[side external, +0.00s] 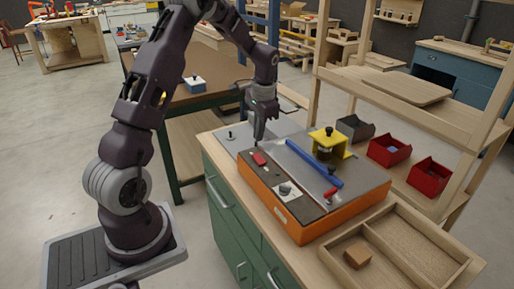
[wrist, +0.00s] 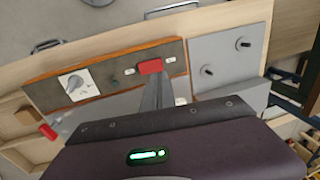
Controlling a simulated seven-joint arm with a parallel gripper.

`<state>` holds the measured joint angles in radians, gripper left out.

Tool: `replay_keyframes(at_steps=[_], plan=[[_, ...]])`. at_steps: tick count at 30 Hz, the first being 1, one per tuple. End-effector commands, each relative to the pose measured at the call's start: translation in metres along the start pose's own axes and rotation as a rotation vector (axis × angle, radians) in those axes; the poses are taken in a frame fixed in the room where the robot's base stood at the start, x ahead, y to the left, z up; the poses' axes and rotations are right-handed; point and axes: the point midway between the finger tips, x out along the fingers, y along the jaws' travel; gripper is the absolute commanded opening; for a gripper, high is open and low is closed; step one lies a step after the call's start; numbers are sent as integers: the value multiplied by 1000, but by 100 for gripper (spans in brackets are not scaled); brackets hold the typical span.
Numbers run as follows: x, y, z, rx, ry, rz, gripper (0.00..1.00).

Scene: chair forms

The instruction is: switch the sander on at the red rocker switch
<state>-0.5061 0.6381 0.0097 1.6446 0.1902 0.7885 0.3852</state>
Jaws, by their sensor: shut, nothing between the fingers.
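The orange sander (side external: 318,222) with a grey top sits on the wooden bench top. Its red rocker switch (side external: 259,159) is on the dark control strip, near the strip's far left end. In the wrist view the red rocker switch (wrist: 150,67) shows just beyond my fingertips. My gripper (side external: 259,143) is shut and empty, pointing down over the sander close to the switch. In the wrist view my gripper (wrist: 156,82) nearly meets the switch's edge. I cannot tell whether it touches. Which way the rocker is tipped is too small to tell.
A dial (side external: 285,190) on a white plate shares the control strip. A blue bar (side external: 314,164), a red-handled part (side external: 330,193) and a yellow clamp (side external: 329,142) are on the sander's top. A wooden tray (side external: 425,240) holding a block stands at right, near red bins (side external: 389,151).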

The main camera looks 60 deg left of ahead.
Motion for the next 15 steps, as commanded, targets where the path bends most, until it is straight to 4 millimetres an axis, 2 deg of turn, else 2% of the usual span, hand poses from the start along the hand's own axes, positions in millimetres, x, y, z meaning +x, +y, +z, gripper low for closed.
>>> replay_keyframes(at_steps=[1,6,10,15], plan=[[11,0,1,0,-4,2,0],[43,0,1,-1,-2,1,0],[57,0,0,-1,-2,1,0],[63,0,0,-1,1,-1,0]])
